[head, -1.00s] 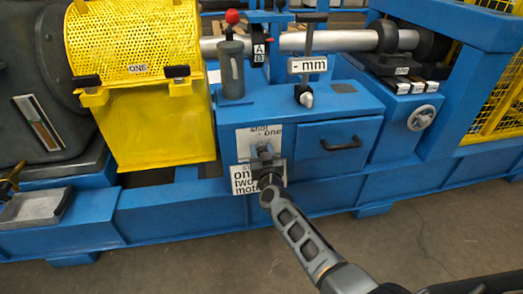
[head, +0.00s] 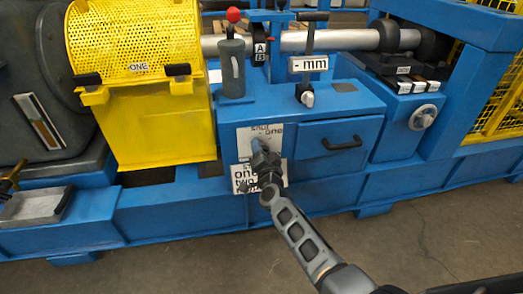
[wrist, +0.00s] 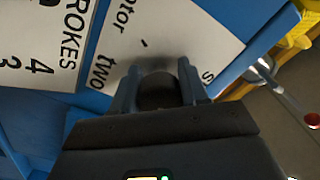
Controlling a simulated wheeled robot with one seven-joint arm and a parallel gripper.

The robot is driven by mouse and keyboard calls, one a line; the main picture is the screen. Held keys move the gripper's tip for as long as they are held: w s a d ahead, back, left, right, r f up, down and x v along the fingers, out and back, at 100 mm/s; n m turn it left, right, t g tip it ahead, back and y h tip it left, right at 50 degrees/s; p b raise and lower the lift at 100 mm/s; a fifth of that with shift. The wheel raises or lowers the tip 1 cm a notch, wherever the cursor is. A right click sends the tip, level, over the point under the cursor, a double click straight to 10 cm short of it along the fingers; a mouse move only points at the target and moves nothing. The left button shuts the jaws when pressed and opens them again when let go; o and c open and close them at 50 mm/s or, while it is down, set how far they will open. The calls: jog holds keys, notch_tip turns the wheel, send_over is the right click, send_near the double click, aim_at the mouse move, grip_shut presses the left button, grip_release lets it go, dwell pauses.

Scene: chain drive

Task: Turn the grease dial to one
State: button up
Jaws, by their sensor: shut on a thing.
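The grease dial's white plate (head: 244,139) is on the front of the blue cabinet, with small lettering in which "one" is readable. My gripper (head: 262,150) is in front of this plate and covers most of the dial. In the wrist view, a dark rounded knob (wrist: 157,92) sits between the two fingers of my gripper (wrist: 158,76). The fingers are shut on it, one on each side. The gripper is tilted in the head view. The dial's pointer is hidden, so its setting cannot be read.
A drawer with a black handle (head: 342,144) is to the right. A yellow guard (head: 165,120) stands to the left. Open floor lies in front of the blue base.

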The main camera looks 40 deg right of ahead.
jog(key=shift+a+f+m, duration=0.1)
jog(key=shift+f+m, duration=0.1)
jog(key=shift+m, duration=0.2)
dwell(0.3)
jog(key=o, duration=0.8)
jog(key=shift+o, duration=1.1)
jog(key=shift+r, duration=0.1)
jog(key=p+v, duration=0.3)
jog(key=v, duration=0.4)
jog(key=shift+s+a, duration=0.2)
jog(key=shift+s, duration=0.15)
